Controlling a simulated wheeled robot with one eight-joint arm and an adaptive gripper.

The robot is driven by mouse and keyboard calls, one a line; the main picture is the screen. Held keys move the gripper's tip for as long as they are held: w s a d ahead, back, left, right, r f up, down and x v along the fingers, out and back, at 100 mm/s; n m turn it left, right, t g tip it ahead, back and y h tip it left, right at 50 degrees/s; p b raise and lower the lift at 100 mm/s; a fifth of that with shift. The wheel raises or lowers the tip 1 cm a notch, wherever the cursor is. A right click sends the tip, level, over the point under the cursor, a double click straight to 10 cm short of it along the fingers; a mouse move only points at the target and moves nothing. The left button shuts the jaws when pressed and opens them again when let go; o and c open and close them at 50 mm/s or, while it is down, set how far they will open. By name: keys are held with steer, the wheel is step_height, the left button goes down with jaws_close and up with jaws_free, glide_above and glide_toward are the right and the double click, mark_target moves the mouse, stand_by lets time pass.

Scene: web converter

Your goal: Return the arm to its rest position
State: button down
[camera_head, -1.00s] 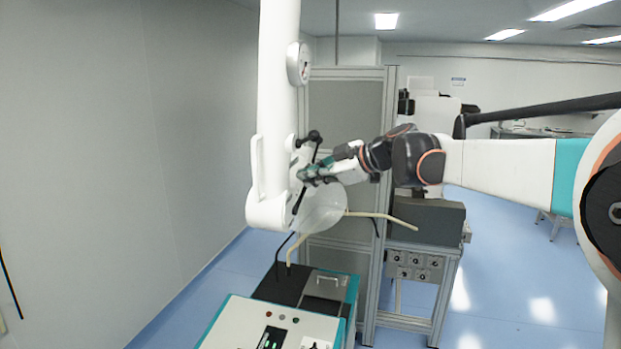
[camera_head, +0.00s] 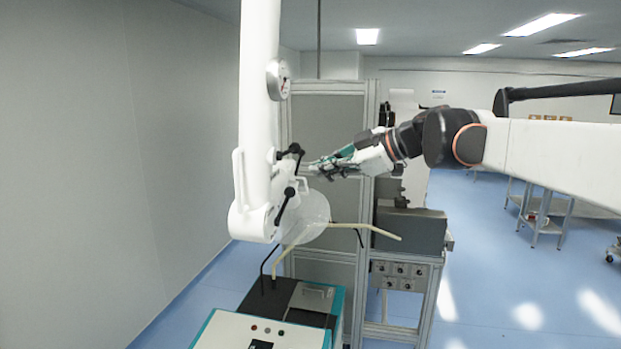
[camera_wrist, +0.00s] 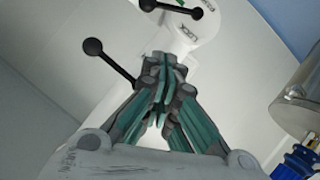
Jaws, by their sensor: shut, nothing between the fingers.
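My gripper (camera_head: 322,166) is at the end of my arm, which reaches in from the right in the head view. It points left toward the white column (camera_head: 257,110) and its black ball-ended handle (camera_head: 292,152). The wrist view shows the fingers (camera_wrist: 160,68) closed together with nothing held. The black handle also shows in the wrist view (camera_wrist: 112,62), beyond the fingers. I cannot tell exactly how far the fingertips are from it.
A grey metal cabinet frame (camera_head: 330,120) is behind my gripper.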

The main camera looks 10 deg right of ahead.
steer(key=shift+d, duration=0.25)
